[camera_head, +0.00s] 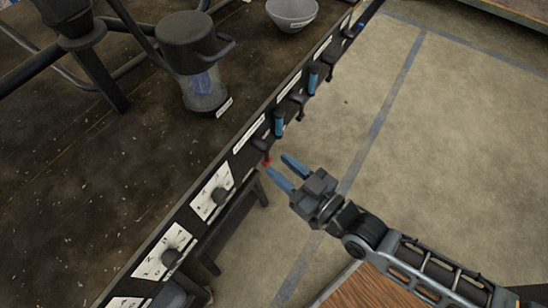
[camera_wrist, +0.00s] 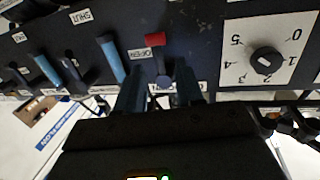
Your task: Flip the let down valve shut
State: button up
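A row of valve levers runs along the dark panel edge. A small black lever with a red end (camera_wrist: 155,40) is in front of my gripper; the red part also shows in the head view (camera_head: 267,161). My gripper (camera_head: 277,165) is open, with its blue fingers (camera_wrist: 160,92) on either side of the lever's lower black part, and I cannot tell whether they touch it. An OPEN label (camera_wrist: 139,53) is beside the lever. A blue-handled lever (camera_wrist: 112,58) is next to it, with a SHUT label (camera_wrist: 80,16) further left. I cannot read which one is the let down valve.
A numbered dial (camera_wrist: 266,62) is on the panel right of the gripper in the wrist view. More blue levers (camera_head: 313,79) line the edge further off. A jar with a dark lid (camera_head: 186,42) and a grey bowl (camera_head: 291,13) stand on the bench. The floor beside it is clear.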

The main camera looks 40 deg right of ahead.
jog(key=shift+s+d, duration=0.2)
jog(key=shift+s, duration=1.8)
jog(key=s+r+m+g+h, duration=0.1)
jog(key=s+r+g+h, duration=0.1)
jog(key=s+r, duration=1.45)
notch_tip(320, 180, up, 17)
jog(key=s+p, duration=0.2)
jog(key=p, duration=1.6)
jog(key=shift+r+g, duration=0.2)
jog(key=shift+g, duration=0.1)
